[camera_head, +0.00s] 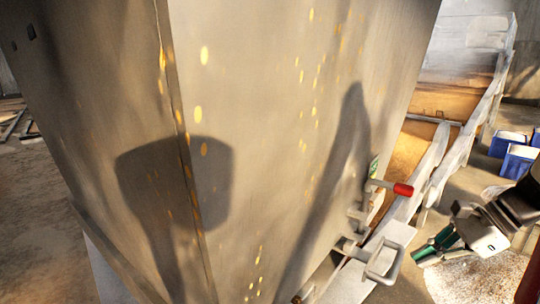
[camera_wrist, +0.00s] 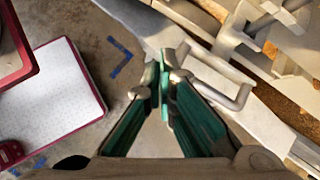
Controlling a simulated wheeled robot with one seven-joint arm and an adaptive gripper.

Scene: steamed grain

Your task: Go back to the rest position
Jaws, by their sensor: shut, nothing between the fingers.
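My gripper (camera_head: 417,257) is at the lower right in the head view, with green fingers pointing left toward a grey metal loop handle (camera_head: 384,262). In the wrist view my gripper (camera_wrist: 165,72) has its two green fingers brought together at the tips, with nothing seen between them. The loop handle (camera_wrist: 243,92) lies just right of and beyond the fingertips there; whether they touch it I cannot tell. A red-ended lever (camera_head: 402,190) sticks out from the tall metal container (camera_head: 255,120), above the loop handle.
The container fills the left and middle of the head view, with shadows on its walls. A slatted bin (camera_head: 452,150) of orange-brown material stands behind at right. Blue boxes (camera_head: 519,160) stand at far right. Pale grainy material (camera_head: 475,280) lies below my gripper. Floor (camera_head: 35,220) shows at left.

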